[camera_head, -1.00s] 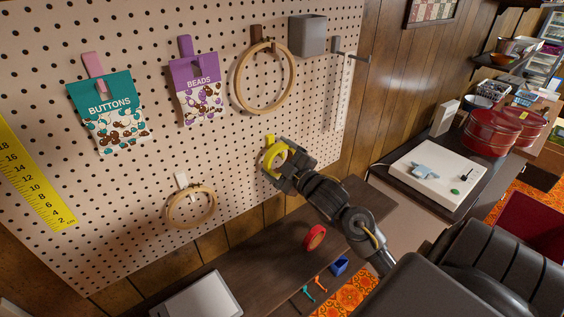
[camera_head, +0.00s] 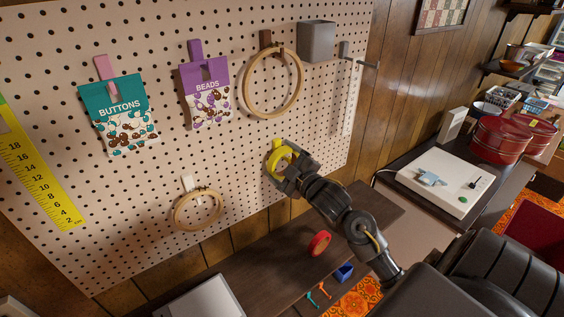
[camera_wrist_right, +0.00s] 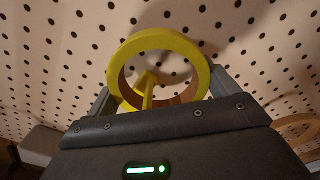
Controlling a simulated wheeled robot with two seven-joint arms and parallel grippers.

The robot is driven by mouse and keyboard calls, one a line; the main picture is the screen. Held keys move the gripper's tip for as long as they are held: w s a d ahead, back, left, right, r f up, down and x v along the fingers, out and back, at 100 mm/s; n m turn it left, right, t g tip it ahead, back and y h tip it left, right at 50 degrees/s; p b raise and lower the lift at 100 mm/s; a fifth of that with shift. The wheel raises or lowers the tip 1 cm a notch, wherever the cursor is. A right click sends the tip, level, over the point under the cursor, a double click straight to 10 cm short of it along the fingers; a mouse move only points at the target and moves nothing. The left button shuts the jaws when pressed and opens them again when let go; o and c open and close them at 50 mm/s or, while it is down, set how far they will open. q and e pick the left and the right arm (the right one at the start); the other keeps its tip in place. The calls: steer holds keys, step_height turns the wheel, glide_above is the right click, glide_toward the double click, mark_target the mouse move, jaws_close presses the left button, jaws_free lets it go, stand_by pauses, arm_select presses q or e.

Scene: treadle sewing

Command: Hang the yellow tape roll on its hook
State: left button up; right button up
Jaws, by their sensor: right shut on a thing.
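The yellow tape roll (camera_head: 279,157) is held up close to the pegboard by my right gripper (camera_head: 287,172). In the right wrist view the tape roll (camera_wrist_right: 158,40) is a yellow ring with a brown inner face, and the right gripper (camera_wrist_right: 163,90) is shut on it with a finger at each side. A yellow hook (camera_wrist_right: 147,86) shows through the ring's opening. I cannot tell whether the roll rests on the hook or only surrounds it in the picture. My left gripper is not in view.
On the pegboard (camera_head: 120,205) hang a buttons packet (camera_head: 122,125), a beads packet (camera_head: 208,100), a large hoop (camera_head: 248,95) and a small hoop (camera_head: 178,217). A grey bin (camera_head: 317,42) is above. A red roll (camera_head: 320,243) stands on the dark table (camera_head: 262,265) below.

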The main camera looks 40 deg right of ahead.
steer(key=shift+f+b, duration=0.4)
steer(key=shift+f, duration=0.3)
steer(key=o, duration=0.8)
steer(key=shift+s+f, duration=0.15)
steer(key=shift+s, duration=0.35)
steer(key=s+b, duration=0.3)
steer(key=s, duration=0.6)
steer(key=shift+s+a, duration=0.15)
steer(key=shift+s, duration=0.25)
